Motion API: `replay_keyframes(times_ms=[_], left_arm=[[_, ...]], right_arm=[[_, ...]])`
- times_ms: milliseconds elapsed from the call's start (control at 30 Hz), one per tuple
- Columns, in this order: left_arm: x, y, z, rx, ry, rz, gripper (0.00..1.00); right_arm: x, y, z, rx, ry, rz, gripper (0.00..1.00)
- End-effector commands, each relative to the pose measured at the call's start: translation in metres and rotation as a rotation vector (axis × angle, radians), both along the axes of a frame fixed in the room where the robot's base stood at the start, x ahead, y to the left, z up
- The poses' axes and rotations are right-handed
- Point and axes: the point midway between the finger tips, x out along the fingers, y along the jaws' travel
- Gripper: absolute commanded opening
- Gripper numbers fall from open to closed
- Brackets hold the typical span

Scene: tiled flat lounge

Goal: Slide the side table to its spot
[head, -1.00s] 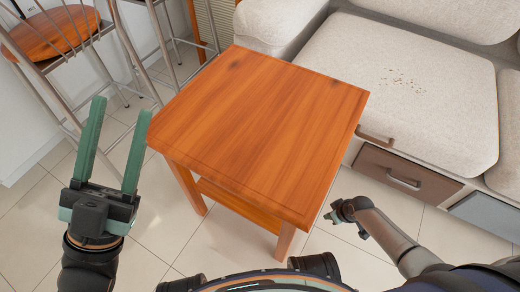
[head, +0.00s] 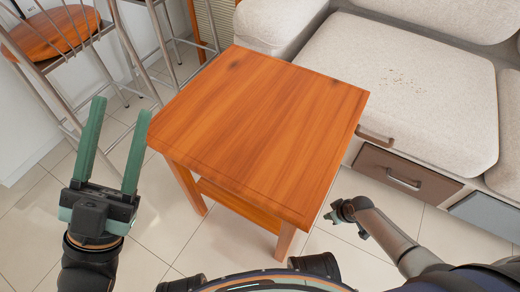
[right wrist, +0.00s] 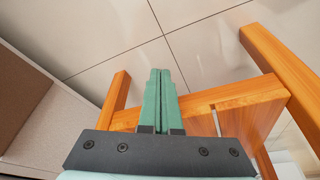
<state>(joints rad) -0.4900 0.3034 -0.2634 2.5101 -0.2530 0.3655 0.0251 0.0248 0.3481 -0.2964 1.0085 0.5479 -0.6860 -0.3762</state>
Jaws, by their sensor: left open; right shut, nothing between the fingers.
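The side table (head: 262,130) is orange-brown wood with a square top and a lower shelf (head: 238,203). It stands upright on the tiled floor in the middle of the head view, in front of the sofa. My left gripper (head: 120,104) is open and empty, left of the table; its right finger appears close to the table's left corner. My right gripper (head: 333,213) is low, right of the table's near leg. In the right wrist view its fingers (right wrist: 160,72) are shut and empty, overlapping the table's lower shelf (right wrist: 245,105). I cannot tell whether they touch it.
A light sofa (head: 395,80) with drawers (head: 400,179) below stands close behind and right of the table. Metal-framed bar stools (head: 60,35) stand at the upper left. Tiled floor (head: 225,245) is clear in front of the table.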

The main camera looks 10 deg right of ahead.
Motion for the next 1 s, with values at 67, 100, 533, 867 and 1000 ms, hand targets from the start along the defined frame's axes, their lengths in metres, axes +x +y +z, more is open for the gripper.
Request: replay_keyframes(times_ms=[67, 100, 533, 867, 1000], left_arm=[[0.0, 0.0, 0.0, 0.0, 0.0, 0.0, 0.5], [0.0, 0.0, 0.0, 0.0, 0.0, 0.0, 0.5], [0.0, 0.0, 0.0, 0.0, 0.001, 0.0, 0.5], [0.0, 0.0, 0.0, -0.001, 0.0, -0.001, 0.5], [0.0, 0.0, 0.0, -0.001, 0.0, -0.001, 0.5]], right_arm=[[0.0, 0.0, 0.0, 0.0, 0.0, 0.0, 0.0], [0.0, 0.0, 0.0, 0.0, 0.0, 0.0, 0.0], [0.014, 0.016, 0.0, 0.001, -0.001, 0.0, 0.0], [0.028, 0.034, 0.0, 0.001, -0.001, 0.0, 0.0], [0.035, 0.041, 0.0, 0.001, -0.001, 0.0, 0.0]])
